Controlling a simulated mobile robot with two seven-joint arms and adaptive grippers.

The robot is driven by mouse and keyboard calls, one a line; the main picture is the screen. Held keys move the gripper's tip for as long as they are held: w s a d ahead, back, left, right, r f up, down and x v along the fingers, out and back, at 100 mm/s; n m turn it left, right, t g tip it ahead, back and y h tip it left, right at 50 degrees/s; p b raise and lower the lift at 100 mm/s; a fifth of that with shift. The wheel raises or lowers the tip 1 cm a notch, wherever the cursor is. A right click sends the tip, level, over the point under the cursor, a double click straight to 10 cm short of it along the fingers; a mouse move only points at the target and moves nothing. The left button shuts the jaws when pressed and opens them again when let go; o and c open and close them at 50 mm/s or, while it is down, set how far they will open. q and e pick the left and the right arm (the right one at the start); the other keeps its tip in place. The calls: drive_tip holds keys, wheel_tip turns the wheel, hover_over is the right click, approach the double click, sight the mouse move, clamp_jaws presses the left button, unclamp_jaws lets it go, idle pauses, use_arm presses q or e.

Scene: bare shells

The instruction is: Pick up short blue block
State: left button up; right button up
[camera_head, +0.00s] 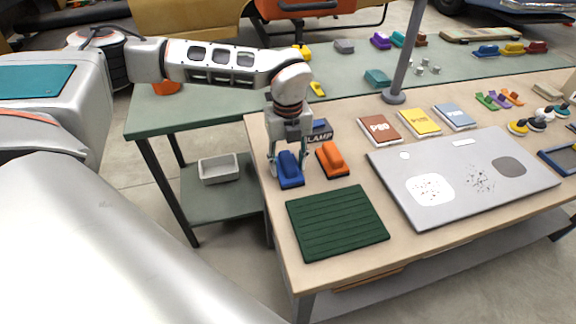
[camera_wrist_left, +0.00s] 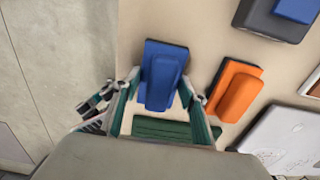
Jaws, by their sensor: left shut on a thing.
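The short blue block (camera_head: 290,170) stands near the left edge of the wooden table, with a raised rounded top on a flat darker blue base. It also shows in the left wrist view (camera_wrist_left: 162,80). My left gripper (camera_head: 288,168) points down at it from above. Its two fingers lie on either side of the block and are shut on it. In the head view the block appears to be at table level; I cannot tell whether it is clear of the surface. My right gripper is not in view.
An orange block (camera_head: 332,160) stands close to the right of the blue one. A dark green ribbed mat (camera_head: 337,222) lies in front. A grey panel (camera_head: 460,178) and a pole (camera_head: 405,55) are to the right.

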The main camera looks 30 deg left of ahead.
sight(288, 160)
use_arm(q)
wheel_tip(288, 160, up, 20)
idle(0.6)
drive_tip(key=o, duration=0.4)
drive_tip(key=shift+c, duration=1.1)
